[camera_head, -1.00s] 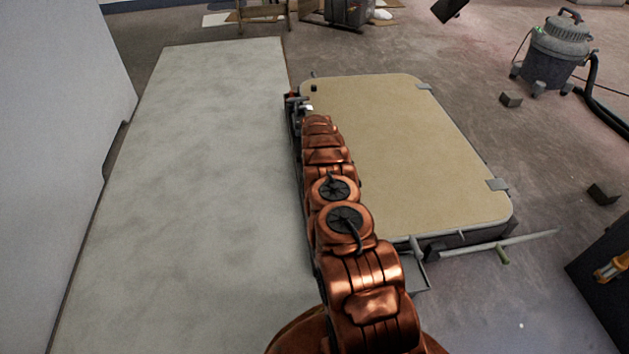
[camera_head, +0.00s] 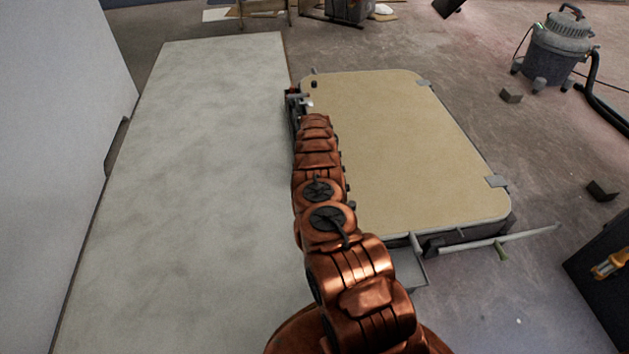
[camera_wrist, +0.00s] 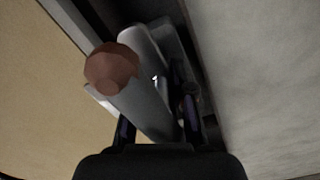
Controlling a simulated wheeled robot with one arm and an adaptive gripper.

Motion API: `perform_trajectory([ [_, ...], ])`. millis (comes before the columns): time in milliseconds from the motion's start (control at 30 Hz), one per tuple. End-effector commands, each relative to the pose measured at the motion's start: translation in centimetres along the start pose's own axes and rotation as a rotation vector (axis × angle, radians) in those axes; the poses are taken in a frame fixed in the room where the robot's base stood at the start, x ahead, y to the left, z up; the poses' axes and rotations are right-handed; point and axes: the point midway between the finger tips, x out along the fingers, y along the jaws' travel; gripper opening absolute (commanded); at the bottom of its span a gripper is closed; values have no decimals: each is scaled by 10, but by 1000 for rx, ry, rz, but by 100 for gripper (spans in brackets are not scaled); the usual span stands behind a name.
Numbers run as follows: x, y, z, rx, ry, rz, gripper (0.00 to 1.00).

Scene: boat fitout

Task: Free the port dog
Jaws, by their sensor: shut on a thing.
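The port dog (camera_wrist: 145,70) is a pale grey metal lever with a reddish-brown faceted knob (camera_wrist: 111,68) in the wrist view. It lies along the dark gap at the hatch's edge. My gripper (camera_wrist: 155,112) has one dark finger on each side of the lever and is shut on it. The knob is beyond the fingers, to the upper left. In the head view my gripper (camera_head: 299,101) is small at the far left corner of the beige hatch panel (camera_head: 400,150), and my arm hides most of that left side.
A long pale grey surface (camera_head: 190,180) lies left of the hatch, with a white wall (camera_head: 60,150) beyond it. A rod (camera_head: 500,242) sticks out at the hatch's near right corner. A vacuum (camera_head: 555,50) stands far right, with small dark blocks (camera_head: 511,96) on the floor.

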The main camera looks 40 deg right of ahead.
Motion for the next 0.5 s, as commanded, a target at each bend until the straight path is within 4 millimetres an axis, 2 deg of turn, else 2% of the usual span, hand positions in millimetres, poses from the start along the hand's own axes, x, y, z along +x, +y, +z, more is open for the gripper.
perform_trajectory([
  [367, 2, -1, 3, 2, -8, 2, 0],
  [400, 2, -1, 4, 2, -8, 2, 26],
  [500, 2, -1, 3, 1, -8, 2, 37],
])
